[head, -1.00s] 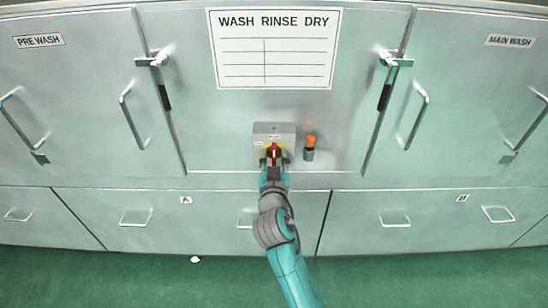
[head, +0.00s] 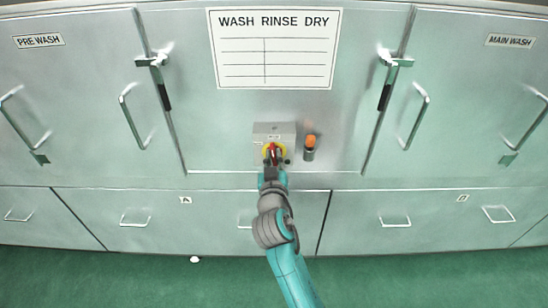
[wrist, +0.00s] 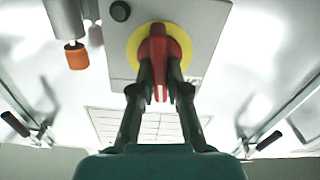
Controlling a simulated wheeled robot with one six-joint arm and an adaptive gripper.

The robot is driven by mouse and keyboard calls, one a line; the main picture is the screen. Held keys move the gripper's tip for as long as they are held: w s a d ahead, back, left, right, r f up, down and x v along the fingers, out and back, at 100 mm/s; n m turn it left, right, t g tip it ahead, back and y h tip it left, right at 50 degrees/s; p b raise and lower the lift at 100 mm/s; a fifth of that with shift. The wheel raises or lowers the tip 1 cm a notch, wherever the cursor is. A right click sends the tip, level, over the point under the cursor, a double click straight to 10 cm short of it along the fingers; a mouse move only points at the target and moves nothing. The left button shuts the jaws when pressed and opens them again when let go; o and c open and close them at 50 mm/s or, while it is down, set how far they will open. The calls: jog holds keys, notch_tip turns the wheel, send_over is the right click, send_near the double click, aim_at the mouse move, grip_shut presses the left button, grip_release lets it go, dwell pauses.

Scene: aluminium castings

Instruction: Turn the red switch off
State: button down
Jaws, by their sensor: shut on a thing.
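The red switch handle (head: 273,150) sits on a yellow disc on the front of a small grey box (head: 275,129), low in the middle of the cabinet front. In the wrist view the red handle (wrist: 160,48) points along the fingers, over the yellow disc (wrist: 134,46). My gripper (head: 272,162) reaches the switch from below. In the wrist view its two dark fingers (wrist: 161,78) are shut on the handle, one on each side. The fingers hide part of the disc and the handle's sides.
An orange-topped cylinder (head: 310,142) stands close to the right of the box; it shows at the upper left in the wrist view (wrist: 76,56). Doors with latches and handles flank the panel (head: 277,48).

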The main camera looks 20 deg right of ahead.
jog(key=n, duration=0.4)
jog(key=shift+w+a, duration=0.1)
jog(key=shift+a, duration=0.1)
jog(key=shift+a+f+n, duration=0.1)
jog(key=shift+f+n, duration=0.05)
jog(key=shift+n, duration=1.8)
jog(key=shift+a+f+n, duration=0.1)
jog(key=shift+f+n, duration=0.1)
jog(key=shift+n, duration=1.8)
jog(key=shift+f+n, duration=0.15)
jog(key=shift+n, duration=2.1)
jog(key=c, duration=1.2)
grip_release()
jog(key=shift+o, duration=0.2)
